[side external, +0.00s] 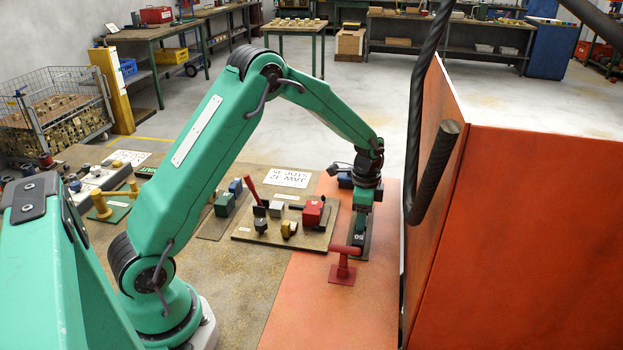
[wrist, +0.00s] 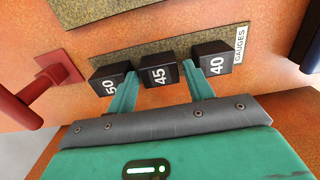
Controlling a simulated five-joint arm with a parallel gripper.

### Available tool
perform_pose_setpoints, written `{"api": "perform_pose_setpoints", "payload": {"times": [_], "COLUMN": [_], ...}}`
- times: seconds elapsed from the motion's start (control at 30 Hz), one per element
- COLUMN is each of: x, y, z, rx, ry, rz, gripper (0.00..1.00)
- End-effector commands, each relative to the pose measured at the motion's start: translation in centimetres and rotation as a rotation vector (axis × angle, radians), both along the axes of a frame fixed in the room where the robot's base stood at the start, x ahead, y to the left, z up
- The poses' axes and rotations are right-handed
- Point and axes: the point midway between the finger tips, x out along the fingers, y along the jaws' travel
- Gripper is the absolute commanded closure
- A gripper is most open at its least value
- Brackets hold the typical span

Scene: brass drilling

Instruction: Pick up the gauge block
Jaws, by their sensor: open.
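Three black blocks stand in a row on a mat (wrist: 147,52) labelled GAUGES in the wrist view: a block marked 50 (wrist: 108,80), a block marked 45 (wrist: 159,73) and a block marked 40 (wrist: 212,58). The task does not say which is the gauge block. My gripper (wrist: 158,78) is open, with one green finger on each side of the 45 block. Its fingers pass between the 45 block and its two neighbours; I cannot tell if they touch. In the side view my gripper (side external: 361,212) is low over the row, hiding part of it.
A red post with a crossbar (side external: 343,264) stands close to the row's near end; it also shows in the wrist view (wrist: 28,98). A large orange cabinet (side external: 530,230) rises close on the right. A board with small parts (side external: 275,232) lies left. The orange surface in front is clear.

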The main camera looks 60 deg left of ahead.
Motion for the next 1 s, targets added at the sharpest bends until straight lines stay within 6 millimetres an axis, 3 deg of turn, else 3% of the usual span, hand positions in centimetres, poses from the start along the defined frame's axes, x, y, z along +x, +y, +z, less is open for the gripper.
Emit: {"api": "perform_pose_setpoints", "payload": {"times": [0.53, 0.57, 0.8, 1.0], "x": [-0.01, -0.01, 0.05, 0.05], "y": [0.0, 0.0, 0.01, 0.01], "z": [-0.34, -0.34, -0.25, -0.23], "rx": [0.0, 0.0, 0.001, 0.001], "ry": [0.0, 0.0, -0.002, -0.002], "rz": [0.0, 0.0, 0.0, 0.0], "gripper": [0.48, 0.5, 0.95, 0.95]}}
